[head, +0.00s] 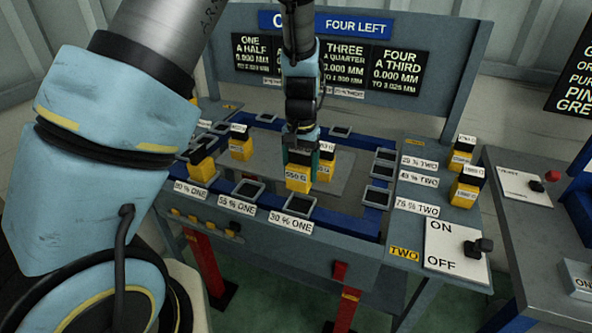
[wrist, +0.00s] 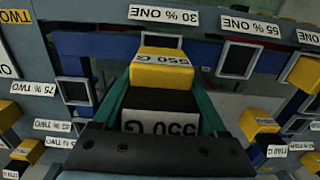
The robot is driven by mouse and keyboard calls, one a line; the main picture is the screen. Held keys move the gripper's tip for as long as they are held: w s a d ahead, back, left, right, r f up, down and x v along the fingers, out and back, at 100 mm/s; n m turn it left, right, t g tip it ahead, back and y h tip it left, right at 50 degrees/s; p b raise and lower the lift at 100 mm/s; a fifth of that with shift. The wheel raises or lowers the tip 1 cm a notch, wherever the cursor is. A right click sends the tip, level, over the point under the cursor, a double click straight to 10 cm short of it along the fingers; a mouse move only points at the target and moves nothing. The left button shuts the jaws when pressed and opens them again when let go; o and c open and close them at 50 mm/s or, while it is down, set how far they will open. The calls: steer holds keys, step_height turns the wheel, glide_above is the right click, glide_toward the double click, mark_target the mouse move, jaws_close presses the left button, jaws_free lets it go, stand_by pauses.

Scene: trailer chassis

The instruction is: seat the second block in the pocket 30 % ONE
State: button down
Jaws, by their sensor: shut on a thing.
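My gripper (head: 301,156) is shut on a yellow block with a dark top, marked 550 G (head: 298,179). The block hangs upright between the teal fingers, and it fills the middle of the wrist view (wrist: 163,70). The pocket 30 % ONE (head: 300,204) is an empty-looking square grey frame in the near rail, just below the block in the head view. Its label (head: 291,221) faces me and also shows in the wrist view (wrist: 163,14). In the wrist view the block hides most of that pocket. The exact height of the block above it cannot be told.
An empty pocket (head: 248,188) lies to the left in the near rail. A yellow block (head: 201,166) stands by the far-left ONE label, with other blocks behind. Empty pockets (head: 377,197) line the right rail. Yellow blocks (head: 465,189) and a switch (head: 478,246) are on the right.

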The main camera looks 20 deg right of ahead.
steer(key=shift+w, duration=0.1)
stand_by(0.3)
steer(key=shift+f+b, duration=2.1)
steer(key=shift+f, duration=0.75)
steer(key=shift+f+b, duration=0.75)
steer(key=shift+f, duration=0.55)
jaws_free()
step_height(320, 180, up, 11)
steer(key=b, duration=0.2)
steer(key=shift+b, duration=0.35)
steer(key=shift+a, duration=0.1)
